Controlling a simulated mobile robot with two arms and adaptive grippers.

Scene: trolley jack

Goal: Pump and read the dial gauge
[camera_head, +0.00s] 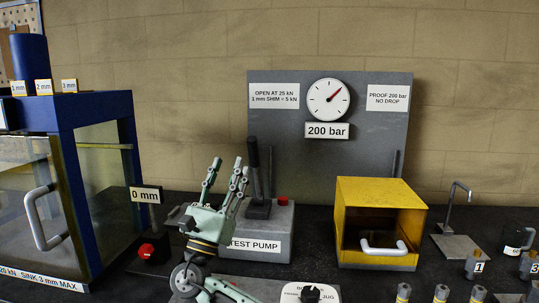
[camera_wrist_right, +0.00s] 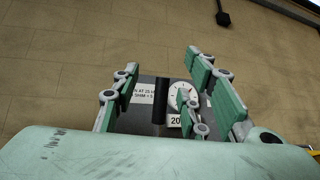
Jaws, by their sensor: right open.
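The dial gauge (camera_head: 328,99) is a round white dial on a grey board, with a red needle pointing up and right. A label under it (camera_head: 327,130) reads "200 bar". The test pump (camera_head: 262,232) is a grey block with an upright black lever (camera_head: 253,160) and a red knob (camera_head: 283,200). My right gripper (camera_head: 227,170) is open and empty, fingers up, left of and in front of the lever. In the right wrist view, the lever (camera_wrist_right: 160,105) shows between the open fingers (camera_wrist_right: 162,65), and a finger partly covers the gauge (camera_wrist_right: 176,90). My left gripper is out of view.
A blue press frame (camera_head: 66,150) with a clear door stands at left, beside a "0 mm" sign (camera_head: 145,195) and a red button (camera_head: 147,251). A yellow box (camera_head: 380,194) with a handle stands right of the pump. Small numbered cylinders (camera_head: 477,268) crowd the front right.

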